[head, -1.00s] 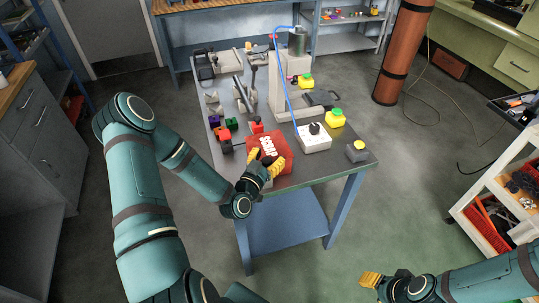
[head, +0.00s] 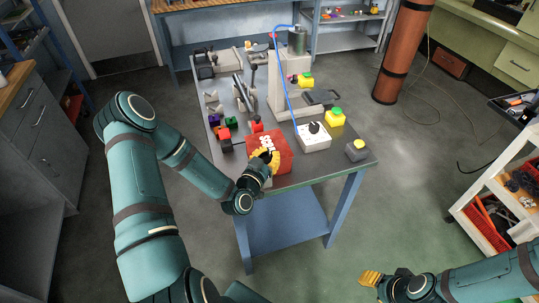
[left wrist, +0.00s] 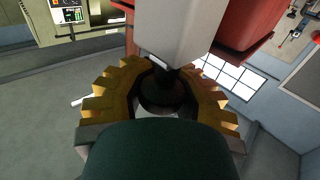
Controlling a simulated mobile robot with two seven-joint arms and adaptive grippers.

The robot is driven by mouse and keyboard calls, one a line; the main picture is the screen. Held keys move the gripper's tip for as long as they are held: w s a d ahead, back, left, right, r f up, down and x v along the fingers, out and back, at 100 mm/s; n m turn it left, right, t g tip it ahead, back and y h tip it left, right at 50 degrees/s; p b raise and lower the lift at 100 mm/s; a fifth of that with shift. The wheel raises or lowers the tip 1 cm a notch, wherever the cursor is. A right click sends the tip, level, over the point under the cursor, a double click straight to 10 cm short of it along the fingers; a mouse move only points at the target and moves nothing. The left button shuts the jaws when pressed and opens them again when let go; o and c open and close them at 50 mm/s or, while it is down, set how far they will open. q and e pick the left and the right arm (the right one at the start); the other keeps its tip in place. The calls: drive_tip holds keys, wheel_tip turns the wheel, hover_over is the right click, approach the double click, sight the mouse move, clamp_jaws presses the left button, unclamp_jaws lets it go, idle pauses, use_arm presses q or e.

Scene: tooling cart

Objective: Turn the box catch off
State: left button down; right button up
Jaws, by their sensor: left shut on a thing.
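The red box (head: 281,150) with white lettering lies at the near edge of the blue-legged table; it also shows behind my gripper in the left wrist view (left wrist: 245,32). My left gripper (head: 264,158) is at its front, with its yellow fingers over the box's face. The fingers hide the catch in the head view. My right gripper (head: 370,279) hangs at the lower right, away from the table; its finger opening is unclear.
A white box with a black knob (head: 314,138) stands just right of the red box. A grey block with a yellow button (head: 356,151) sits at the right corner. A red-topped block (head: 225,138) stands on the left. Open floor lies in front.

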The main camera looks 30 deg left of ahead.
use_arm(q)
drive_tip(key=shift+s+f, duration=0.1)
drive_tip(key=shift+f+m+h+b, duration=0.15)
drive_tip(key=shift+m+h+b, duration=0.45)
drive_tip(key=shift+h+b, duration=0.35)
drive_tip(key=m+h+b, duration=0.2)
drive_tip(key=h, duration=0.1)
drive_tip(key=m+g+h+b, duration=0.1)
drive_tip(key=h, duration=0.1)
drive_tip(key=shift+d+f, duration=0.1)
drive_tip(key=shift+d, duration=0.25)
drive_tip(key=m+g+h+b, duration=0.1)
drive_tip(key=m+g+h, duration=0.2)
drive_tip(key=s+m+g+h+b, duration=0.1)
drive_tip(key=m+g+h, duration=0.3)
drive_tip(key=d+m+g+h+b, duration=0.1)
drive_tip(key=m+g+h, duration=0.2)
drive_tip(key=g+h, duration=0.1)
drive_tip(key=shift+s+d+m+b, duration=0.1)
drive_tip(key=shift+s+m+b, duration=0.05)
drive_tip(key=shift+m+b, duration=0.2)
drive_tip(key=shift+s+r+m+g+h+b, duration=0.1)
drive_tip(key=shift+s+m+g+h+b, duration=0.2)
drive_tip(key=shift+m+g, duration=0.65)
drive_tip(key=shift+w+r+m+g+h+b, duration=0.1)
drive_tip(key=shift+m+g+h, duration=0.35)
drive_tip(key=shift+g, duration=0.8)
